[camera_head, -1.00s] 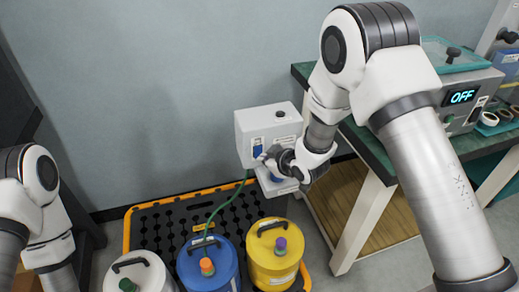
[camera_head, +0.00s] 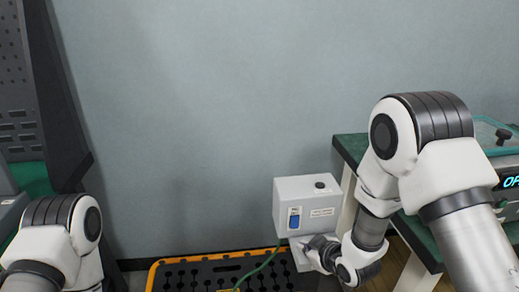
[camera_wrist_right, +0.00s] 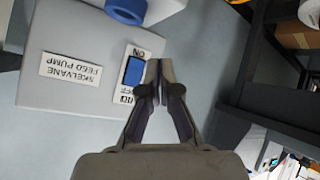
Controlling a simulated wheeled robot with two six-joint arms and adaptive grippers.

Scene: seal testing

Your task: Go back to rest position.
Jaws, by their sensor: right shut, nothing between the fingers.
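My right gripper (camera_head: 308,250) is in front of the lower part of a white pump box (camera_head: 322,190), below its blue switch (camera_head: 294,219). In the right wrist view the gripper (camera_wrist_right: 159,72) has its fingertips together, with nothing seen between them. There the tips appear beside the blue switch (camera_wrist_right: 134,71) on the box labelled as a feed pump (camera_wrist_right: 60,100); whether they touch it I cannot tell. My right arm is stretched out from the right. Part of my left arm shows at the lower left of the head view, but its gripper is out of view.
A black grate with a yellow edge (camera_head: 200,257) lies below the pump, with a green hose (camera_head: 262,268) over it. A green-topped bench (camera_head: 352,147) stands at the right. A dark shelf unit (camera_head: 45,90) stands at the left. The grey wall between is clear.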

